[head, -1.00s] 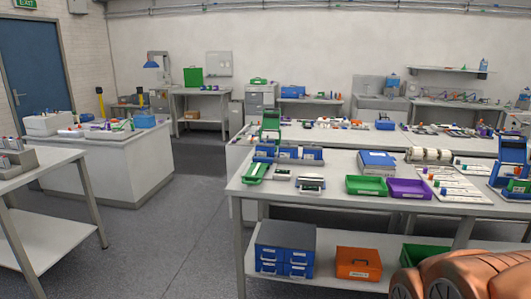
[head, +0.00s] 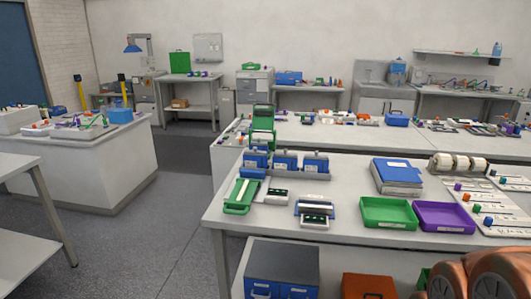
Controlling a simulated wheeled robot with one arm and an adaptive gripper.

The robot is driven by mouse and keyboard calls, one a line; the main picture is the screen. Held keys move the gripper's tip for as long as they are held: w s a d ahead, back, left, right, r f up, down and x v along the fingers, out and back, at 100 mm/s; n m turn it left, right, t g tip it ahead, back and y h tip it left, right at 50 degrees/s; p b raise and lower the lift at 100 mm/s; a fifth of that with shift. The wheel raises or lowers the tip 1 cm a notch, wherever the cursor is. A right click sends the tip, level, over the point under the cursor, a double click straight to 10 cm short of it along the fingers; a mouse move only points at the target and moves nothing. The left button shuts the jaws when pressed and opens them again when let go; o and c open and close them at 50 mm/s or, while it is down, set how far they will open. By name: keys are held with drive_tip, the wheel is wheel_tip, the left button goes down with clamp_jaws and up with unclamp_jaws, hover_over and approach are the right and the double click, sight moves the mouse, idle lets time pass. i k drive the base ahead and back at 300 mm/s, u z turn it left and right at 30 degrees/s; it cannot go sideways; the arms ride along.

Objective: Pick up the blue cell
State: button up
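Several small coloured pieces stand on white labelled strips at the right of the near bench. The battery cycler may be the row of blue units (head: 285,161) at the bench's left, but I cannot tell for sure. My gripper is not in view. Only a copper-coloured part of my arm shows at the bottom right.
The near white bench (head: 345,212) holds a blue binder (head: 397,177), a green tray (head: 388,213), a purple tray (head: 444,217) and a green device (head: 241,196). Blue drawers (head: 281,265) and an orange box (head: 369,286) are underneath. Open floor (head: 150,245) lies to the left.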

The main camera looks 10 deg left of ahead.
sight(250, 160)
drive_tip(key=u, duration=0.55)
drive_tip(key=i, duration=1.5)
drive_tip(key=u, duration=1.05)
drive_tip(key=i, duration=0.7)
